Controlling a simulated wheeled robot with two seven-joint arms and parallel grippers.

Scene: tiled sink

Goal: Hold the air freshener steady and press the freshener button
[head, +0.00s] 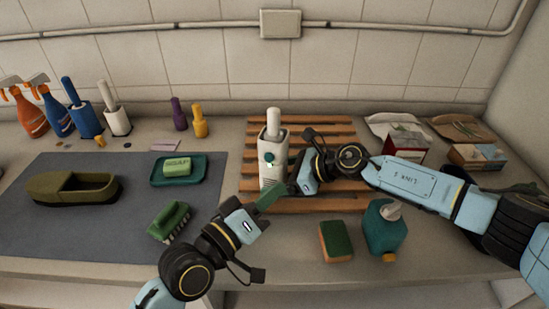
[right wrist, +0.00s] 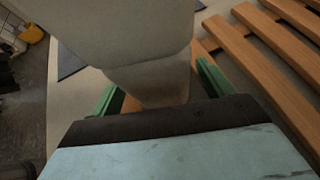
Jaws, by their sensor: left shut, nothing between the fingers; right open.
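The air freshener (head: 272,172) is a pale upright dispenser with a white cylindrical top and a round green button (head: 269,158) on its front. It stands at the left end of the wooden slatted rack. My right gripper (head: 292,188) is at its lower right side and open. In the right wrist view, the freshener's pale body (right wrist: 130,40) rises between the two green fingers (right wrist: 160,90), with gaps visible low down. My left gripper (head: 268,198) is shut and empty, just in front of the freshener's base and below the button. Whether its tips touch the freshener cannot be told.
The slatted rack (head: 325,127) lies under and behind my right arm. A sponge (head: 336,241) and teal bottle (head: 384,230) stand at the front right. A soap dish (head: 197,170), brush (head: 169,222) and shoe-like object (head: 72,188) lie on the grey mat (head: 70,235). Spray bottles stand back left.

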